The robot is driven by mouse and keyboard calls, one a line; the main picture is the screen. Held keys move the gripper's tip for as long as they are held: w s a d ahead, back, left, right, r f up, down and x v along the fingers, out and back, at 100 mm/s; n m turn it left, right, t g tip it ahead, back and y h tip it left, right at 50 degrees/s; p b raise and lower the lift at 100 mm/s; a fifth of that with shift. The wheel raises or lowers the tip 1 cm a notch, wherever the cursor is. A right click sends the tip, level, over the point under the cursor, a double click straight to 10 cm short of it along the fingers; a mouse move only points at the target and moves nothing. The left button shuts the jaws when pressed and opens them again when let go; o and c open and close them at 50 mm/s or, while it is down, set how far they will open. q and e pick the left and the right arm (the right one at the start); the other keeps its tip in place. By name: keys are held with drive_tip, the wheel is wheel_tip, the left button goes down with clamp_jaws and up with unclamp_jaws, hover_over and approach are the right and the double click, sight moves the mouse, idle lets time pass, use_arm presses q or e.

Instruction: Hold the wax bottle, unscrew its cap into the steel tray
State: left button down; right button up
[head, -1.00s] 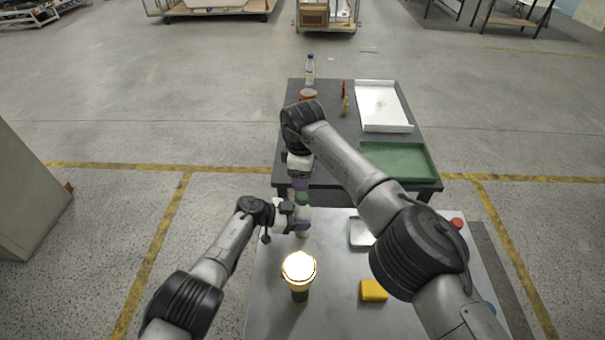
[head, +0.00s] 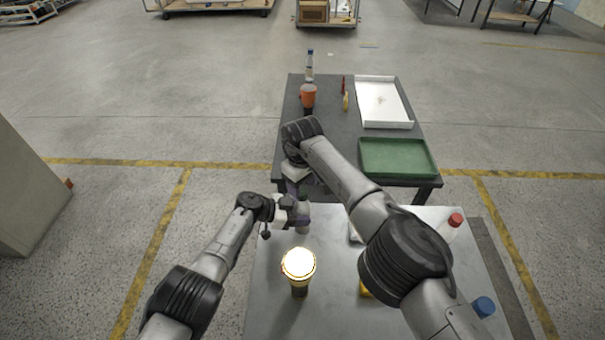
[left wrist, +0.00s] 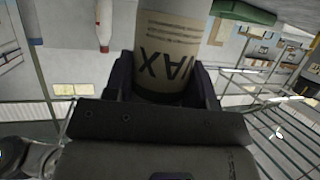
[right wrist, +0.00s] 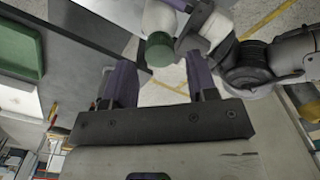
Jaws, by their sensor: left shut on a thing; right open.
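My left gripper (head: 292,213) is shut on the wax bottle (head: 303,218), which stands upright near the far edge of the metal table. In the left wrist view the bottle's WAX label (left wrist: 167,65) shows between the fingers. My right gripper (right wrist: 160,80) is open and empty. In the right wrist view the green cap (right wrist: 160,48) sits on the bottle's end, just beyond and between my right fingertips, apart from them. In the head view my right wrist hides the cap.
A red-capped bottle (head: 453,225), a blue cap (head: 484,307) and a partly hidden yellow block (head: 364,289) are on the right. The dark table behind holds a green tray (head: 398,157) and a white tray (head: 383,101).

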sight(302, 194)
drive_tip(key=shift+f, duration=1.4)
